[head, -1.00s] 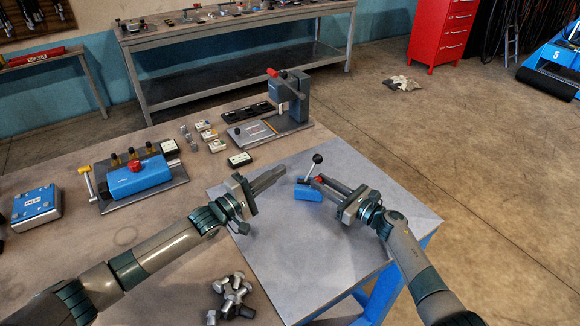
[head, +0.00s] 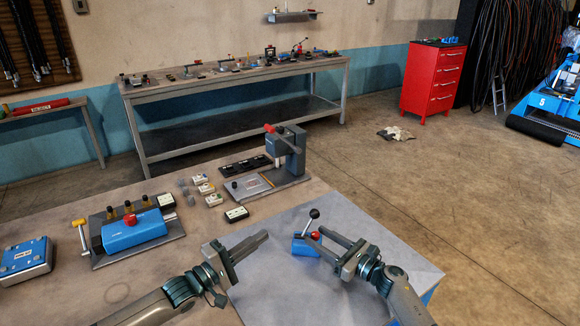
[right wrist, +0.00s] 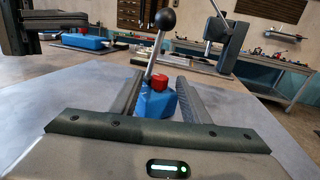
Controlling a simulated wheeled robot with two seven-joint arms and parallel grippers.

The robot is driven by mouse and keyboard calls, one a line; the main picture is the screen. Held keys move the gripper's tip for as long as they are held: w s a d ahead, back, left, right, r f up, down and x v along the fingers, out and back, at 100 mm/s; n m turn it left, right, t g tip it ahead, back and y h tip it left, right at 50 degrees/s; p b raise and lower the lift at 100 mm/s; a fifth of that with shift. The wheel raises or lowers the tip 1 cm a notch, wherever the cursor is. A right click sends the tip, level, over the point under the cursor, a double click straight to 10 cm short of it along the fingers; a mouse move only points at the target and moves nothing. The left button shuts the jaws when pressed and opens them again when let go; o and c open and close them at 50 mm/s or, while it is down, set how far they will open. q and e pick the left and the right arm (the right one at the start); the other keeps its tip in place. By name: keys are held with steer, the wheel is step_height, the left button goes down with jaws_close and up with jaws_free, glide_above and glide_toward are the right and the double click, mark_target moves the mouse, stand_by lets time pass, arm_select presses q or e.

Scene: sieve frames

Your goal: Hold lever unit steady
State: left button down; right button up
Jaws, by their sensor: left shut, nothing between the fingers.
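The lever unit is a small blue block (head: 304,247) with a red button (head: 315,235) and a tilted lever with a black ball knob (head: 314,213). It stands on the grey plate of the table. In the right wrist view the blue block (right wrist: 156,103) shows between my right fingers, with a gap on each side. My right gripper (head: 318,236) is open, its fingertips beside the unit; the head view does not clearly show contact. My left gripper (head: 267,234) is shut and empty, to the left of the unit and apart from it.
A grey press fixture (head: 290,152) stands behind the unit, with small labelled blocks (head: 236,214) near it. A blue fixture (head: 135,231) with a yellow handle is at left. The grey plate (head: 335,212) is clear around the unit.

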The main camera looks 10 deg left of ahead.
steer(key=shift+d, duration=0.1)
steer(key=v, duration=1.2)
stand_by(0.4)
